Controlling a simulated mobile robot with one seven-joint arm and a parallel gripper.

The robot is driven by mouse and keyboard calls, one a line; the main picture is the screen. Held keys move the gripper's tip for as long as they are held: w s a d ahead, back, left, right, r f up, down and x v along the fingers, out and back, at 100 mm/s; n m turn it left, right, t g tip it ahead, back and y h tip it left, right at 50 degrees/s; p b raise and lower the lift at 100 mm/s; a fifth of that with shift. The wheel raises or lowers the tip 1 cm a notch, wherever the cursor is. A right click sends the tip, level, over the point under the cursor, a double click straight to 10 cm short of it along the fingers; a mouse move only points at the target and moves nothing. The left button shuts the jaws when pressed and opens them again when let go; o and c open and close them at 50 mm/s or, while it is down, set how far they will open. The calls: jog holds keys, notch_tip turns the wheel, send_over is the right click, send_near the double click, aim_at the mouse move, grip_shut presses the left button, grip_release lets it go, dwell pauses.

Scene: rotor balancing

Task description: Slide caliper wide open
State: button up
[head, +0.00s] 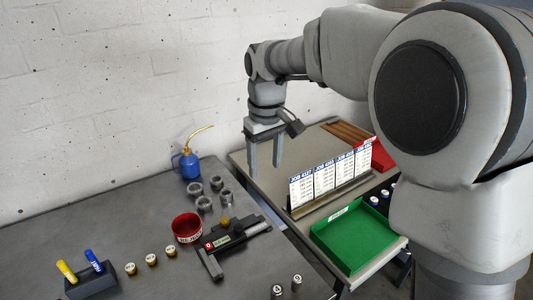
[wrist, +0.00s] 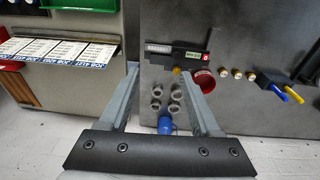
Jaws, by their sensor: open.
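The caliper (head: 237,234) lies on the dark metal table, a black bar with a small display and a red round mark, its grey jaws pointing toward the front. In the wrist view the caliper (wrist: 178,54) lies beyond my fingertips. My gripper (head: 264,157) is in the air above the gap between the two tables, behind and to the right of the caliper, fingers pointing down. It also shows in the wrist view (wrist: 164,72), with its two fingers apart and nothing between them. It does not touch the caliper. How far the caliper's jaws are apart is hard to tell.
A red bowl (head: 187,228) stands beside the caliper. Several metal rings (head: 205,203) and a blue oil can (head: 187,164) are behind it. Brass weights (head: 151,260) and a marker holder (head: 91,282) are to the left. Job cards (head: 325,177) and a green tray (head: 355,236) occupy the right table.

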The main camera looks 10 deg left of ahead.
jog(key=n+g, duration=0.1)
jog(key=n, duration=0.1)
send_over(239, 226)
notch_tip(239, 226, down, 7)
notch_tip(239, 226, down, 17)
jog(key=shift+a+f+b, duration=0.15)
jog(key=shift+b, duration=0.55)
grip_shut()
dwell(0.8)
